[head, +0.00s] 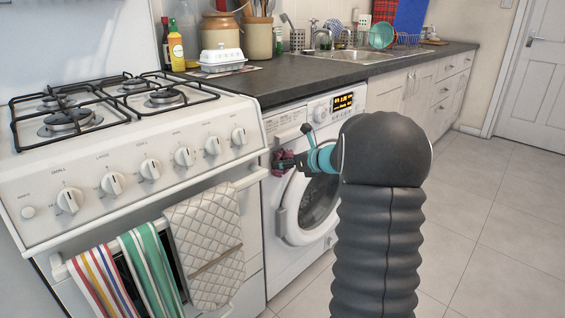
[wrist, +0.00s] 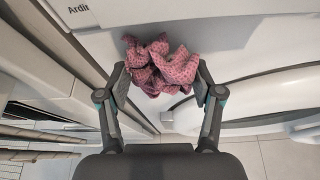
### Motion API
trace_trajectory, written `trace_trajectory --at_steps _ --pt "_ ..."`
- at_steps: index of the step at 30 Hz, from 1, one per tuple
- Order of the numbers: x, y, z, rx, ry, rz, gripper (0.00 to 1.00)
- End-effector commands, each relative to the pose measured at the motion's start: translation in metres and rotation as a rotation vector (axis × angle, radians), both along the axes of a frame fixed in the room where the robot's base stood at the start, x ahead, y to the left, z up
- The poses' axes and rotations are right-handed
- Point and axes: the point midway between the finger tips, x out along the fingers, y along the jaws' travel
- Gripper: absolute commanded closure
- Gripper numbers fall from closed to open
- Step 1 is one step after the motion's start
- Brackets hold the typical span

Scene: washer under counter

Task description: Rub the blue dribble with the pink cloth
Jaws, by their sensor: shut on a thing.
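My gripper (wrist: 160,84) is shut on the crumpled pink cloth (wrist: 160,66), which has small dark dots, in the wrist view. The cloth bunches between and beyond the two fingers, against the white front of the washing machine (head: 300,121). In the head view the gripper (head: 290,163) is at the machine's upper left front, left of the round door, and only a little of the cloth shows there. Whether the cloth touches the panel cannot be told. No blue dribble can be made out in either view; the cloth, gripper or arm may cover it.
A white gas cooker (head: 130,165) stands close on the left, with a striped towel (head: 150,270) and a quilted oven cloth (head: 207,250) on its rail. The dark counter (head: 300,77) runs above the machine. The tiled floor (head: 490,230) on the right is clear.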

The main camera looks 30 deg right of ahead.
Motion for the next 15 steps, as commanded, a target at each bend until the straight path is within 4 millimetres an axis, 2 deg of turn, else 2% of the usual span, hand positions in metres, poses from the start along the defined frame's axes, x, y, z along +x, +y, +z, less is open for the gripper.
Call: trace_trajectory --at_steps 15 --pt "0.014 -0.029 0.001 0.0 0.0 -0.001 0.67"
